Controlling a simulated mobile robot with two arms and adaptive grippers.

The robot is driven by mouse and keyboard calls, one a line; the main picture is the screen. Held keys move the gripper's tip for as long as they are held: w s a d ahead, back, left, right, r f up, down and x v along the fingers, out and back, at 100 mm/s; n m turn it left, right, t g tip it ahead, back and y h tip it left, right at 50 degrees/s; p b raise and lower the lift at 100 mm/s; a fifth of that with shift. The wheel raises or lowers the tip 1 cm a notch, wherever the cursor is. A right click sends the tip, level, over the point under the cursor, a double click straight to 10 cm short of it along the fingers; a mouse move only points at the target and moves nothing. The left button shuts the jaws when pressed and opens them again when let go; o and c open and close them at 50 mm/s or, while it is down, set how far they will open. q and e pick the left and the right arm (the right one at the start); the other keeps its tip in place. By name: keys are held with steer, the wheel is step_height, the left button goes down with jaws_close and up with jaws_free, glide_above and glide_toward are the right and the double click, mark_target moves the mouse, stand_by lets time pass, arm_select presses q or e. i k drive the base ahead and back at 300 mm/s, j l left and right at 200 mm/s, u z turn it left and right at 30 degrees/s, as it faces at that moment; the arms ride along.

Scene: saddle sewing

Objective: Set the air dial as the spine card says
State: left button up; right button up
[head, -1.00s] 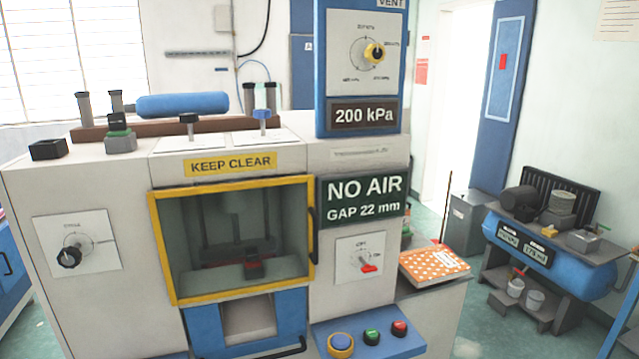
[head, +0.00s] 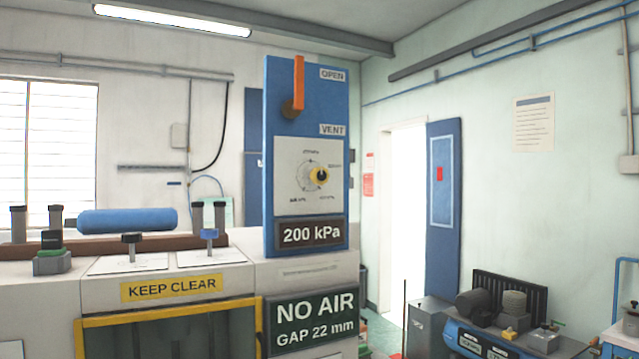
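The knob sits right of the plate's centre. A dark display (head: 309,234) under it reads 200 kPa. Neither gripper is in view.
The press below carries a KEEP CLEAR label (head: 171,287) and a NO AIR, GAP 22 mm sign (head: 315,319). A bright doorway (head: 397,215) is behind.

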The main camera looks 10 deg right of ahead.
mark_target(320, 176)
steer(key=i+l+u, duration=0.1)
steer(key=l, duration=0.4)
steer(key=i+l+u, duration=0.15)
steer(key=l, duration=0.35)
steer(key=i+l+u, duration=0.1)
steer(key=i+l, duration=0.15)
steer(key=l, duration=0.3)
steer(key=i+l+u, duration=0.15)
steer(key=l, duration=0.4)
steer(key=l+u, duration=0.1)
steer(key=l, duration=0.4)
steer(key=i, duration=0.05)
